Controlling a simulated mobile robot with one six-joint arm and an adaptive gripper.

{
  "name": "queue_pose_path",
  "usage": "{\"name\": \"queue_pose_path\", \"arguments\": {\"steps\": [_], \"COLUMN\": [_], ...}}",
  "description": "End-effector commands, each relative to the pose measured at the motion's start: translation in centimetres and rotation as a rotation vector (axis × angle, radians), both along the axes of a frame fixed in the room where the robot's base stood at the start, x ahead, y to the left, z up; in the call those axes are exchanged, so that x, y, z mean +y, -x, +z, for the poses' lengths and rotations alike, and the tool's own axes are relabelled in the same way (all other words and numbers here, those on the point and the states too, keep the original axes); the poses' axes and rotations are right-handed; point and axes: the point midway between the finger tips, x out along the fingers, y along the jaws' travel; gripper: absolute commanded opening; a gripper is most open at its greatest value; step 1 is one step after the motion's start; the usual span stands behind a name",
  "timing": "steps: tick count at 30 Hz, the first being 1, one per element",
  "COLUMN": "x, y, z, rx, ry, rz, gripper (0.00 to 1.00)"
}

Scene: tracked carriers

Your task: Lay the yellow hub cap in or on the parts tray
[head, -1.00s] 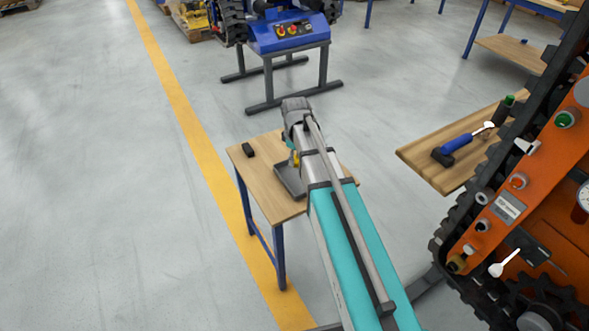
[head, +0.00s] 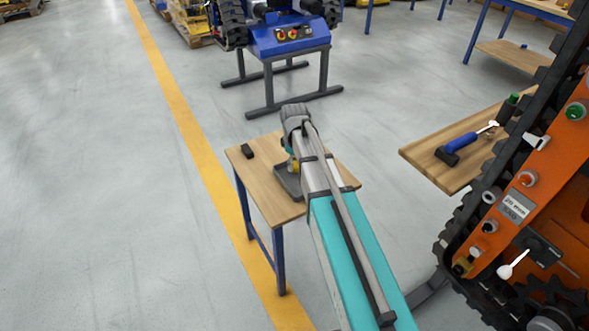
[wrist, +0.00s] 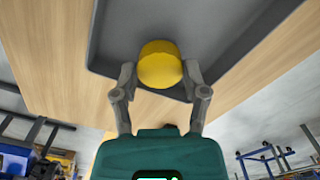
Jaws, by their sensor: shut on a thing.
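The yellow hub cap (wrist: 160,66) is between the fingertips of my gripper (wrist: 160,80) in the wrist view, and the gripper is shut on it. The grey parts tray (wrist: 225,35) lies beyond the cap on a wooden table. In the wrist view the cap overlaps the tray's near rim and part of its floor. I cannot tell whether the cap touches the tray. In the head view the parts tray (head: 286,183) shows beside my arm, which hides part of it. A bit of yellow shows there above the tray.
The small wooden table (head: 262,185) has blue legs. A black object (head: 247,151) lies at its back left. To the right stand an orange tracked carrier (head: 540,200) and a wooden shelf (head: 440,165) with a blue-handled tool (head: 461,143). A blue machine stands behind.

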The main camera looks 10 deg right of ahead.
Motion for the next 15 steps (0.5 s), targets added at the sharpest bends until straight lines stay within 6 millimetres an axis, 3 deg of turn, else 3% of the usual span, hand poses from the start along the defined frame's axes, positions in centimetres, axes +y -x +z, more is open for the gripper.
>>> {"name": "queue_pose_path", "arguments": {"steps": [4,15], "x": [0.00,0.00], "y": [0.00,0.00], "z": [-1.17,-1.17], "rx": [0.000,0.000], "ry": [0.000,0.000], "rz": [0.000,0.000], "gripper": [0.12,0.12]}}
